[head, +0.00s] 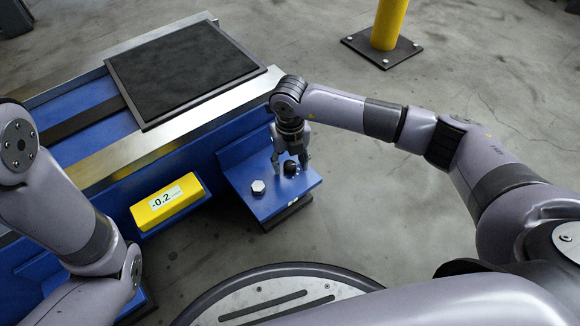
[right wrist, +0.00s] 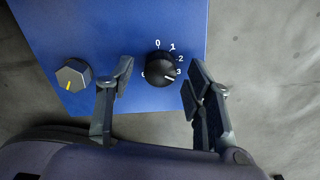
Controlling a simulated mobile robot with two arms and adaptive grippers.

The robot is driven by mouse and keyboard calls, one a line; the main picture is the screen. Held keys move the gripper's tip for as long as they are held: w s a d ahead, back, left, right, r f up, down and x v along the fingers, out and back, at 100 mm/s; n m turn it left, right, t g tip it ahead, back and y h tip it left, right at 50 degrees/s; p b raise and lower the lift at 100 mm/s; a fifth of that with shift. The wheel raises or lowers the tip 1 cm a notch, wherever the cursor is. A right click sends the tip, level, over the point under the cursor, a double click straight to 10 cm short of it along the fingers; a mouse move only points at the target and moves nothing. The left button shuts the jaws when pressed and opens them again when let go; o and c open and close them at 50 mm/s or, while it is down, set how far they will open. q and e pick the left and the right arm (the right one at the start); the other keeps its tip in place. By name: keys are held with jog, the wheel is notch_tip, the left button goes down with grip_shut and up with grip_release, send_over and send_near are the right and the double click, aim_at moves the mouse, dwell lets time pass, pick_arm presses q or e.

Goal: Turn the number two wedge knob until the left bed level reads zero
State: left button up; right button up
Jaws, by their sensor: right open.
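A black round knob (right wrist: 160,70) with a white pointer line sits on a blue bracket; white digits around it include 0, 1, 2 and 3. The pointer is toward the 3. It also shows in the head view (head: 291,168). My right gripper (head: 291,160) is over it, pointing down. In the right wrist view its open fingers (right wrist: 160,82) stand on either side of the knob, with gaps on both sides. A yellow level display (head: 167,202) on the blue bed reads -0.2. I cannot see a label naming the knob's number. My left gripper is out of view.
A grey hex head (head: 258,187) with a yellow mark stands left of the knob on the blue bracket (head: 262,208). A black plate (head: 185,70) lies across the bed's metal rails. A yellow post (head: 388,25) stands behind. Floor right of the bracket is clear.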

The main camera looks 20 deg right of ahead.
jog(key=shift+f, duration=0.2)
jog(key=shift+c, duration=0.6)
grip_shut()
jog(key=m+p, duration=0.1)
jog(key=p, duration=0.1)
jog(key=m+p, duration=0.1)
jog(key=p, duration=0.2)
jog(key=shift+r, duration=0.35)
jog(key=shift+f+m+p, duration=0.15)
jog(key=shift+m+p, duration=0.45)
jog(key=shift+m, duration=0.1)
jog(key=shift+f, duration=0.2)
jog(key=shift+o, duration=0.6)
grip_release()
